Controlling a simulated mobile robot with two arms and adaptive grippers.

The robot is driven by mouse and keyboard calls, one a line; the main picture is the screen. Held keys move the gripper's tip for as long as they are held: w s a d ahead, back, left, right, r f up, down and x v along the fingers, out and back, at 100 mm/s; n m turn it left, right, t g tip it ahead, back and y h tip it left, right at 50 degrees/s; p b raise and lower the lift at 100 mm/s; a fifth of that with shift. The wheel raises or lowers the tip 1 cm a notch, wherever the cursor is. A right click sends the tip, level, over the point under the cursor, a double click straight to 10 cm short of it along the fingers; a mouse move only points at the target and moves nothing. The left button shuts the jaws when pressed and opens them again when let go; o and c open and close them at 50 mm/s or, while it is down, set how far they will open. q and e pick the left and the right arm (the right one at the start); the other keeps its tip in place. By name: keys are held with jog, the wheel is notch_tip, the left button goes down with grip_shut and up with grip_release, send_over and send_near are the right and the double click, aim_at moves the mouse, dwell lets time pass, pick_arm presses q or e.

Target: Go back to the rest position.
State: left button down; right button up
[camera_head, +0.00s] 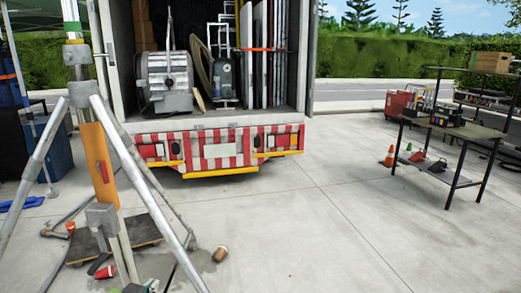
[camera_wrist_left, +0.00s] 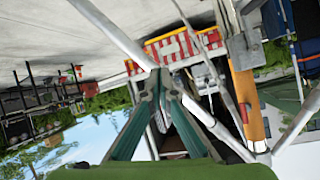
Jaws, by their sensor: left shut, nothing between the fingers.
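My left gripper (camera_head: 137,288) shows only as a small dark green and grey part at the bottom edge of the head view, near the foot of a metal stand. In the left wrist view, which is upside down, its two teal fingers (camera_wrist_left: 160,82) converge with their tips together, and I see nothing held between them. The stand (camera_head: 105,165), with grey legs and an orange column, is right by the gripper; it also shows in the left wrist view (camera_wrist_left: 248,100). My right gripper is in neither view.
A truck with an open back and a red-white striped bumper (camera_head: 219,150) stands ahead. A tipped brown cup (camera_head: 220,254) and a red cup (camera_head: 105,272) lie on the pavement. A workbench (camera_head: 455,130) and an orange cone (camera_head: 389,156) are at right. Pavement at centre right is clear.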

pick_arm(q)
jog(key=s+d+f+g, duration=0.25)
jog(key=s+f, duration=0.35)
jog(key=s, duration=0.4)
jog(key=s+d+f+g+h, duration=0.1)
jog(key=s+d+f+g, duration=0.15)
jog(key=s+f, duration=0.5)
jog(key=s+d+f+g, duration=0.1)
jog(key=s+f+g, duration=0.25)
jog(key=s, duration=0.85)
notch_tip(320, 180, down, 27)
jog(key=s+g, duration=0.2)
jog(key=s+a+f, duration=0.2)
jog(key=s+f, duration=1.4)
jog(key=s, duration=0.1)
jog(key=shift+s+a+m+g, duration=0.15)
jog(key=shift+a+m+g, duration=0.15)
jog(key=shift+a+g, duration=0.1)
